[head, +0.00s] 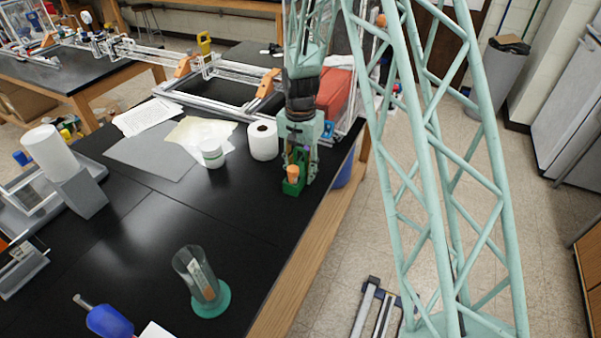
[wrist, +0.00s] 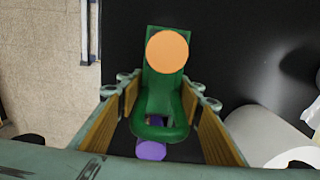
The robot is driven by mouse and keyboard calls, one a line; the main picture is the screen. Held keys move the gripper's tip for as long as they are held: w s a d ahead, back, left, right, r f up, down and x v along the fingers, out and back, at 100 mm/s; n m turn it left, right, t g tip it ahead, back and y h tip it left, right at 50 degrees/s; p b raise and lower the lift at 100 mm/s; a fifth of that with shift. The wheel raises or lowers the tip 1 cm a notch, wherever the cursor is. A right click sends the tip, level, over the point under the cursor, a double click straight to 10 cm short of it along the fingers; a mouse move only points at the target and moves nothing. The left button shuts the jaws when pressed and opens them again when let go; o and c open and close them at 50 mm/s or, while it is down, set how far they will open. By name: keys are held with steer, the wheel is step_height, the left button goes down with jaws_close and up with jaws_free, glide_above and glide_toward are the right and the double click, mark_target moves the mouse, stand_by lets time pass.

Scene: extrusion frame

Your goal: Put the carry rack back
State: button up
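The green carry rack (head: 293,187) is near the right edge of the black bench, and I cannot tell whether it touches the top. An orange-topped item (head: 293,170) sits in it. My gripper (head: 299,160) points down at the rack. In the wrist view, the rack's handle (wrist: 161,130) lies between the two padded fingers of my gripper (wrist: 162,95). The fingers stand close on both sides, and firm contact is unclear. The orange round top (wrist: 167,51) shows beyond the handle, and a purple round top (wrist: 151,151) shows on the near side.
A paper roll (head: 263,141) and a white-lidded jar (head: 212,153) stand left of my gripper. A clear cylinder on a green base (head: 211,299) and a blue scoop (head: 108,320) are at the front. The bench between is clear. The bench's wooden edge (head: 310,250) drops to the floor.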

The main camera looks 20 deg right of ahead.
steer(key=shift+o, duration=1.3)
steer(key=shift+r, duration=0.2)
step_height(320, 180, up, 12)
steer(key=shift+f+p, duration=0.15)
steer(key=shift+p, duration=0.3)
